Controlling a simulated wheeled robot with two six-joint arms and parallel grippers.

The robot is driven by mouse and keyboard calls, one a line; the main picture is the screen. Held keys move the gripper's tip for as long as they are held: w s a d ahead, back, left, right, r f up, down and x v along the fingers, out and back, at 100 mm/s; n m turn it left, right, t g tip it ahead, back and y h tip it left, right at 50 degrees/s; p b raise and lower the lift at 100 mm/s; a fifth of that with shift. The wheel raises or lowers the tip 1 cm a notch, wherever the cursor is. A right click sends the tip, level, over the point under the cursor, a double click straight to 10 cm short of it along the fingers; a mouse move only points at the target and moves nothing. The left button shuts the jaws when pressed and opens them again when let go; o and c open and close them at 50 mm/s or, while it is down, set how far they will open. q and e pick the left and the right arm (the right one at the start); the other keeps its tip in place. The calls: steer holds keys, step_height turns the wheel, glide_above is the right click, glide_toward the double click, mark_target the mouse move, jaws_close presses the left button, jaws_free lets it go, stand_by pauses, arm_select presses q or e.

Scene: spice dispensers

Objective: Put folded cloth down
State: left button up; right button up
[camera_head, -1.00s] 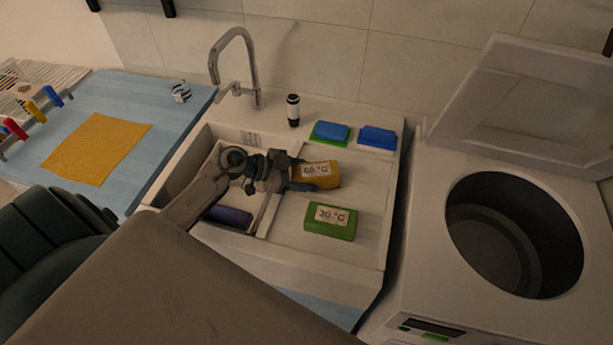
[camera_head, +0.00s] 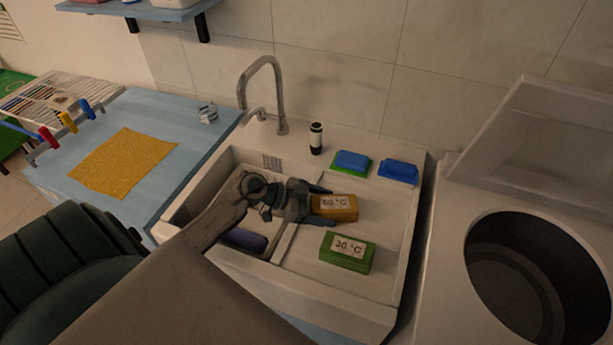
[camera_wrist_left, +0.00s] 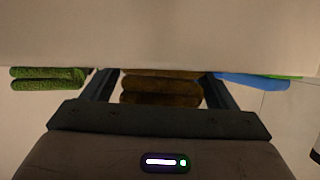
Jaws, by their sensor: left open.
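The folded orange-brown cloth (camera_head: 345,209) with a "60 °C" label lies on the sink's flat drainboard. A folded green cloth (camera_head: 346,255) with a "30 °C" label lies in front of it. My left gripper (camera_head: 322,205) is open at the left end of the orange-brown cloth, with one finger on either side. In the left wrist view, the layers of this cloth (camera_wrist_left: 160,92) show between the open fingers, with visible gaps beside them. The green cloth (camera_wrist_left: 47,79) is at the left there. My right gripper is not in view.
The sink basin (camera_head: 232,160) holds a dark purple item (camera_head: 245,240). Blue-topped sponges (camera_head: 398,170) and a small bottle (camera_head: 316,138) stand behind the drainboard. A faucet (camera_head: 281,95) rises at the back. A yellow cloth (camera_head: 125,162) lies on the blue counter. An open washer (camera_head: 530,275) is at right.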

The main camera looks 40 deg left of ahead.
arm_select(q)
steer(key=b+v, duration=0.2)
steer(key=v, duration=0.9)
steer(key=shift+s+a, duration=0.2)
steer(key=shift+a, duration=0.05)
steer(key=shift+r, duration=0.15)
